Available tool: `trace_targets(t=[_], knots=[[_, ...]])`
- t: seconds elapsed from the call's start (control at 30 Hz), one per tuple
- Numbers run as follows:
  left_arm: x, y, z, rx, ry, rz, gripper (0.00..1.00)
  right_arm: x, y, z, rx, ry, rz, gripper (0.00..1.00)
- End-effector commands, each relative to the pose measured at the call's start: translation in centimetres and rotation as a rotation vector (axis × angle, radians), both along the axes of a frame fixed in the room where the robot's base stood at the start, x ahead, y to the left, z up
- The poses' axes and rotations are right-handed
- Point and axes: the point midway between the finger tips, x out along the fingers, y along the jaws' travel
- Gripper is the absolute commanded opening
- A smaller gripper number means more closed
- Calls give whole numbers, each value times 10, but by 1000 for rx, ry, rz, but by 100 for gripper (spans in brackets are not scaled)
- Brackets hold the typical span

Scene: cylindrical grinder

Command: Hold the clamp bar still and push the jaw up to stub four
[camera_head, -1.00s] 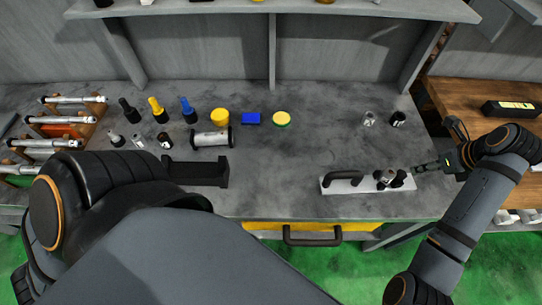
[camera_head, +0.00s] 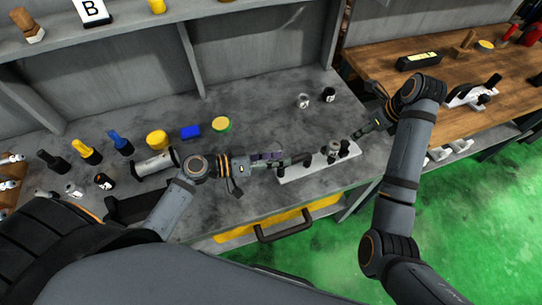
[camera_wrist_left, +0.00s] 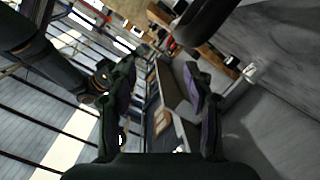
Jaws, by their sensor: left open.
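The clamp bar (camera_head: 302,173) is a pale plate on the bench near its front edge, with a dark handle at its left end that my left gripper partly hides. A metal stub piece (camera_head: 333,150) and a black piece (camera_head: 344,149) stand toward its right end; I cannot tell which is the jaw or count the stubs. My left gripper (camera_head: 287,159) is at the handle end; whether it touches is unclear. In the left wrist view its fingers (camera_wrist_left: 158,82) are apart with nothing seen between them. My right gripper (camera_head: 359,133) is just right of the black piece, its jaw state unclear.
Black, yellow and blue tools (camera_head: 86,152), a metal cylinder (camera_head: 156,163), a yellow cylinder (camera_head: 157,140), a blue block (camera_head: 190,132) and a yellow-green disc (camera_head: 221,124) stand left. Two small cups (camera_head: 303,101) are behind the bar. A drawer handle (camera_head: 284,228) juts out in front.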

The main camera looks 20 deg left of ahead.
Motion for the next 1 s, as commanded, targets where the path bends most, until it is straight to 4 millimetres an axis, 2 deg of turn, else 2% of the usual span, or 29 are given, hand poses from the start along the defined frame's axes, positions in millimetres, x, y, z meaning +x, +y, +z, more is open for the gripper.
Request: trace_targets(t=[0.1, 0.2, 0.47, 0.57, 0.9, 1.0], knots=[[4, 9, -6, 241, -155, -63, 52, 0, 0, 0, 0, 0, 0, 38], [7, 15, -9, 352, -225, -92, 52, 0, 0, 0, 0, 0, 0, 38], [10, 14, -13, 390, -249, -101, 52, 0, 0, 0, 0, 0, 0, 38], [16, 5, -17, 386, -248, -97, 52, 0, 0, 0, 0, 0, 0, 38], [50, -46, -41, 383, -246, -101, 52, 0, 0, 0, 0, 0, 0, 38], [57, -55, -46, 385, -245, -101, 52, 0, 0, 0, 0, 0, 0, 38]])
